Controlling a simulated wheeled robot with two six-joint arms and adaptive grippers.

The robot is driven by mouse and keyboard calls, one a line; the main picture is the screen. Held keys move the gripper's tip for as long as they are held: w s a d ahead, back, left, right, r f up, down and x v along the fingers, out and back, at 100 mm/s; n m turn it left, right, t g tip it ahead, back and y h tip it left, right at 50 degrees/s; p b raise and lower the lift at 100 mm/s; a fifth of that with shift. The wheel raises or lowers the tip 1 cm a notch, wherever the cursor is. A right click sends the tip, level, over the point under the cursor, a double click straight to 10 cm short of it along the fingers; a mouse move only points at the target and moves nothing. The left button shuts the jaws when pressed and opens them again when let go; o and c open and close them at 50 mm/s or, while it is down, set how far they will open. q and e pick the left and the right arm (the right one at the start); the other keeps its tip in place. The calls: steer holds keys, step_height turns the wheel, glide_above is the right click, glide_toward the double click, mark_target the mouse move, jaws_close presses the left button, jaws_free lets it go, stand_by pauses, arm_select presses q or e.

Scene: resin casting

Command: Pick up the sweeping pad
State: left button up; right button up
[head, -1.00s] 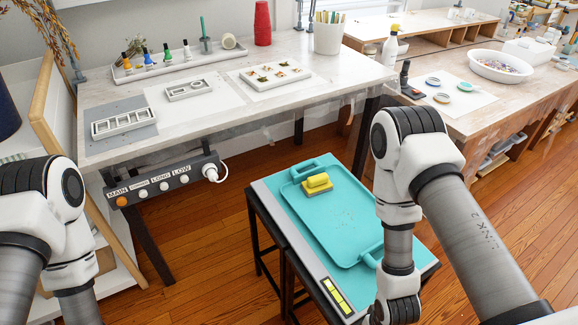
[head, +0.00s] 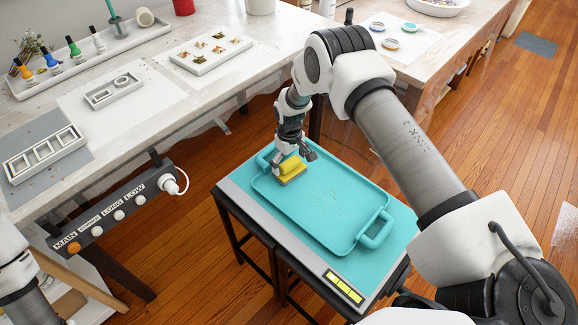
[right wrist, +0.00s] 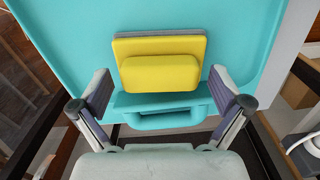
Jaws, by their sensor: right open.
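The sweeping pad (head: 292,171) is a yellow block with a raised grip on a thin grey base. It lies at the far end of the turquoise tray (head: 345,243), near that end's handle. My right gripper (head: 293,159) is over the pad with its fingers spread. In the right wrist view the pad (right wrist: 160,72) shows its yellow grip between and slightly beyond the open fingertips (right wrist: 160,88), with a gap on both sides. Contact with the pad is not visible. Only a part of my left arm shows at the left edge; its gripper is out of view.
The tray sits on a small black-legged stand (head: 238,232) with a lit yellow display. A workbench with molds (head: 45,153), small bottles and a switch strip (head: 120,212) stands to the left. Another bench (head: 425,55) is behind.

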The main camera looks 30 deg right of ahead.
steer(key=shift+w+f, duration=0.1)
steer(key=shift+f, duration=0.25)
steer(key=shift+s+r, duration=0.2)
steer(key=shift+r, duration=0.05)
steer(key=shift+c, duration=0.4)
steer(key=c, duration=1)
steer(key=shift+c, duration=0.2)
steer(key=shift+r, duration=0.1)
steer(key=shift+w+r, duration=0.1)
steer(key=shift+r, duration=0.1)
step_height(320, 180, up, 2)
steer(key=shift+r+b, duration=0.25)
steer(key=shift+b, duration=0.4)
steer(key=s, duration=0.5)
steer(key=s+d+r+b, duration=0.1)
steer(key=s, duration=0.4)
steer(key=s+b, duration=0.1)
steer(key=s, duration=0.5)
steer(key=shift+d+r, duration=0.3)
steer(key=shift+r, duration=0.1)
